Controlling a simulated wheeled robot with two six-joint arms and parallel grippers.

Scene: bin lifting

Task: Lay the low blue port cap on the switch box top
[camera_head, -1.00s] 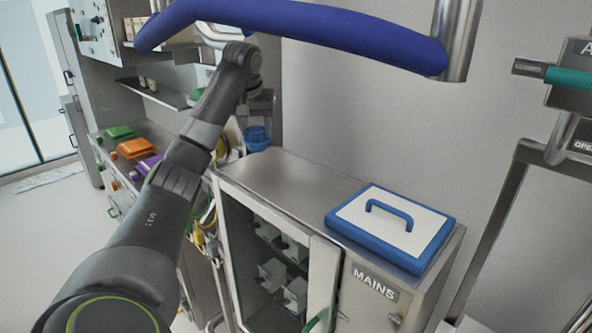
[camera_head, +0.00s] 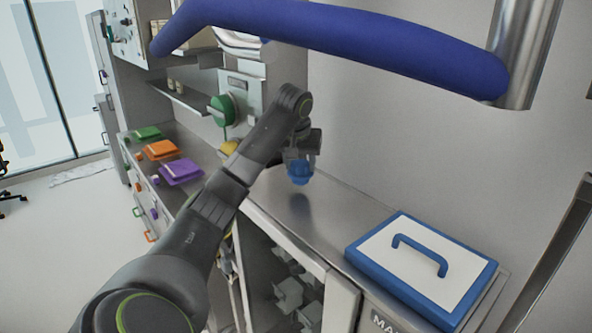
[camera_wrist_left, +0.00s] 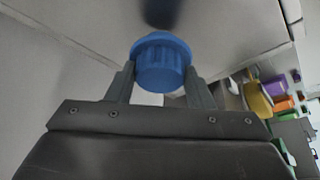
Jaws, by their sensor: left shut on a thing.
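The blue port cap (camera_head: 299,172) is a low ribbed round cap, held in my left gripper (camera_head: 301,158) above the far end of the switch box top (camera_head: 290,205). The left wrist view shows the cap (camera_wrist_left: 162,62) between the two fingers of my left gripper (camera_wrist_left: 163,85), which are shut on its sides. A dark shadow lies on the metal top under the cap, so it looks to be a little above the surface. My right gripper is not in view.
A blue-edged white lid with a handle (camera_head: 420,262) lies on the near right part of the box top. Green, orange and purple (camera_head: 181,171) cases stand on the bench at left. A thick blue bar (camera_head: 330,35) crosses above. The top's middle is clear.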

